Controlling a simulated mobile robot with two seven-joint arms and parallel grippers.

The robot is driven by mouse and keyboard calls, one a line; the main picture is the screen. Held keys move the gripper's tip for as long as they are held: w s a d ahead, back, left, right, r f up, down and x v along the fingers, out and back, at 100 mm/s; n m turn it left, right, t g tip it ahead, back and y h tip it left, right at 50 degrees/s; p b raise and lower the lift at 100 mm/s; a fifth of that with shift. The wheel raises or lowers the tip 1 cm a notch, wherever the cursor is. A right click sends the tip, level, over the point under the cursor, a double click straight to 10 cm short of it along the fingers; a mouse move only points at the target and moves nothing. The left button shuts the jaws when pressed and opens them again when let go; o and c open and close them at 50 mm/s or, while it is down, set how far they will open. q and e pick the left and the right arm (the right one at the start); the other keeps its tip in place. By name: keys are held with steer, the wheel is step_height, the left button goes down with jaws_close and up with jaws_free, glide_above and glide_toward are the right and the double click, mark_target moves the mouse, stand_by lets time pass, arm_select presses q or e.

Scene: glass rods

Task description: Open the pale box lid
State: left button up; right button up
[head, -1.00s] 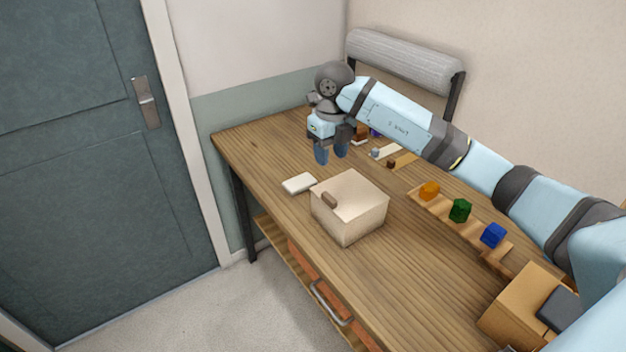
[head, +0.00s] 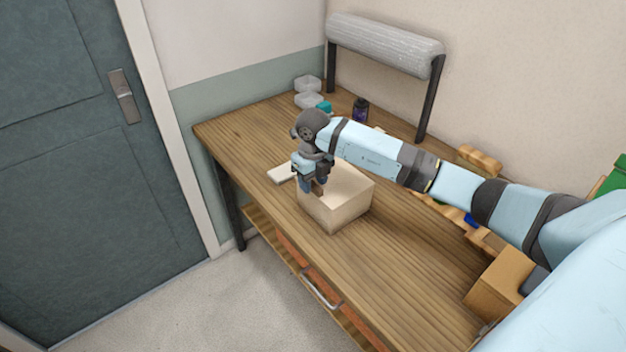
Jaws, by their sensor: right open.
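The pale box (head: 338,212) stands on the wooden table, its lid (head: 349,183) closed on top. A small brown handle (head: 317,188) sits at the lid's left edge. My right gripper (head: 312,187) is open and points down at this handle, with its fingers beside it. The gripper hides part of the handle and the lid's far left corner, so I cannot tell whether the fingers touch it. My left gripper is not in view.
A white slab (head: 282,173) lies just left of the box. Clear containers (head: 308,92) and a dark jar (head: 361,109) stand at the back. A cardboard box (head: 497,287) is at the right. The table front is clear.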

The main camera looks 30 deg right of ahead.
steer(key=shift+f, duration=0.2)
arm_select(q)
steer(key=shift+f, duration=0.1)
arm_select(e)
jaws_close()
steer(key=shift+r, duration=0.15)
